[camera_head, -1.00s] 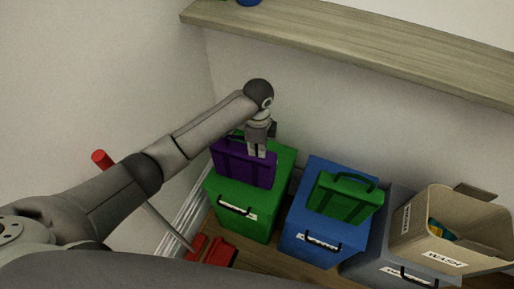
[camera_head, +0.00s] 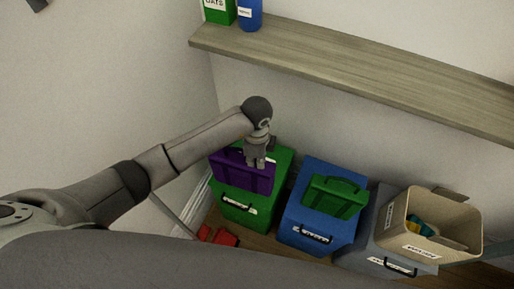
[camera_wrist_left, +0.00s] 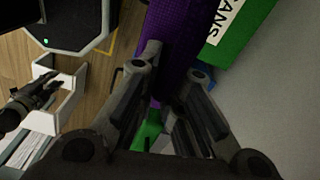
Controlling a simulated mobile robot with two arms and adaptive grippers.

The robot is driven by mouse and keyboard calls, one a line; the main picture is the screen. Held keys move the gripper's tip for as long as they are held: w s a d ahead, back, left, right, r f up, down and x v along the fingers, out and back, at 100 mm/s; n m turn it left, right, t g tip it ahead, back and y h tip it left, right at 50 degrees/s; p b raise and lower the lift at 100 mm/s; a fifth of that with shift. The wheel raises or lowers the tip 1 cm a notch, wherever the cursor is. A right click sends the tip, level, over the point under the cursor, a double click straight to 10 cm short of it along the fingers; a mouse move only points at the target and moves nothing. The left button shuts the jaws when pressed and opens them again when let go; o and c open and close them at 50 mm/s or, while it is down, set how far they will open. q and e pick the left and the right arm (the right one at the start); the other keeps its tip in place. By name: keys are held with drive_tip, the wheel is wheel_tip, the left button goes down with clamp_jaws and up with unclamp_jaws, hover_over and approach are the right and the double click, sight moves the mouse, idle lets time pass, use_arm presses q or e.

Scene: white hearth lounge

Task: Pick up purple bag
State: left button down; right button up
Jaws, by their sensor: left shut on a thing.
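The purple bag (camera_head: 240,174) is on top of the green box (camera_head: 241,207) in the corner, in the head view. My left gripper (camera_head: 256,163) reaches down onto the bag's right part and is shut on it. In the left wrist view the purple bag (camera_wrist_left: 180,45) runs up between the fingers of my left gripper (camera_wrist_left: 172,75). I cannot tell in the head view whether the bag touches the box's lid. The bag's handle is largely hidden by my gripper. My right gripper is not in view.
A blue box (camera_head: 318,232) with a green bag (camera_head: 336,196) on it stands to the right. Beyond it is a grey box (camera_head: 362,249) with a beige bin (camera_head: 455,215). A wooden shelf (camera_head: 350,72) overhangs at the back, and a wall is close on the left.

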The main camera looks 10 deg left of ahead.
use_arm(q)
drive_tip(key=s+d+r+p, duration=0.1)
drive_tip(key=s+r+p, duration=0.2)
drive_tip(key=s+p, duration=0.3)
drive_tip(key=shift+s+r, duration=0.2)
drive_tip(key=shift+s, duration=0.5)
idle(0.4)
